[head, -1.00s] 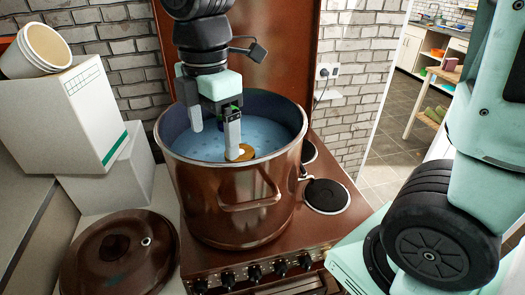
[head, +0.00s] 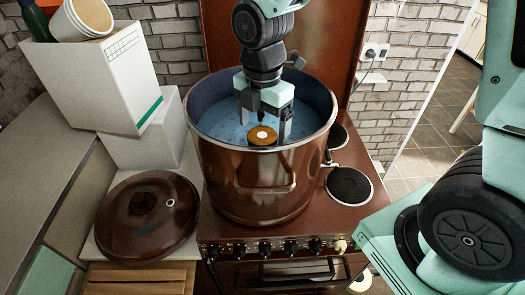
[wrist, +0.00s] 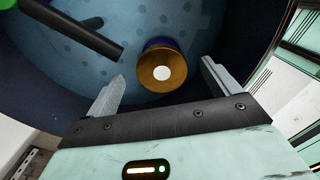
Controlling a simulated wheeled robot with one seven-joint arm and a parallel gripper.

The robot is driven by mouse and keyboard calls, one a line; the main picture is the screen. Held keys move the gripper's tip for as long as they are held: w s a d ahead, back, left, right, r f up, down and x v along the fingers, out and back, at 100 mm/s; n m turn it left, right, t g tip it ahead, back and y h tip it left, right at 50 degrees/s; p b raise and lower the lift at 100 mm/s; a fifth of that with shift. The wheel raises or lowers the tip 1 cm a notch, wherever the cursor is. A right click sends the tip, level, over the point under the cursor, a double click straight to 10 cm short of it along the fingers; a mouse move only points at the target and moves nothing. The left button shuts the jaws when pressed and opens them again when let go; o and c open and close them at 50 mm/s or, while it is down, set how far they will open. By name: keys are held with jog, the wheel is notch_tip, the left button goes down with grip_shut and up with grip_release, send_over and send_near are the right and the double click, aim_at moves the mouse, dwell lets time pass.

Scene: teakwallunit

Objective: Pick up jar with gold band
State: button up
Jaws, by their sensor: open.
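The jar with a gold band (head: 263,136) is inside the large copper-brown pot (head: 262,190), near its front rim. In the wrist view I see the jar (wrist: 161,70) from above: a gold-brown top with a white centre and a dark blue side. My gripper (head: 267,120) reaches down into the pot. It is open, and its fingers stand on either side of the jar in the picture. In the wrist view the fingertips of my gripper (wrist: 161,77) are apart, with the jar beyond and between them; contact is not visible. The jar's lower part is hidden.
The pot stands on a brown stove (head: 225,225) with free hotplates (head: 349,185) at right. A brown lid (head: 147,215) lies at left. White boxes (head: 98,75) stand behind it. A dark rod (wrist: 75,28) crosses the wrist view's upper left.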

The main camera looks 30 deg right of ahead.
jog(key=shift+d+f+p, duration=0.15)
jog(key=shift+f+p, duration=0.95)
jog(key=shift+f, duration=1.95)
jog(key=c, duration=1.4)
jog(key=shift+o, duration=0.2)
jog(key=shift+r, duration=0.1)
notch_tip(320, 180, up, 18)
jog(key=b, duration=0.3)
notch_tip(320, 180, up, 12)
jog(key=p, duration=1)
jog(key=shift+p, duration=0.35)
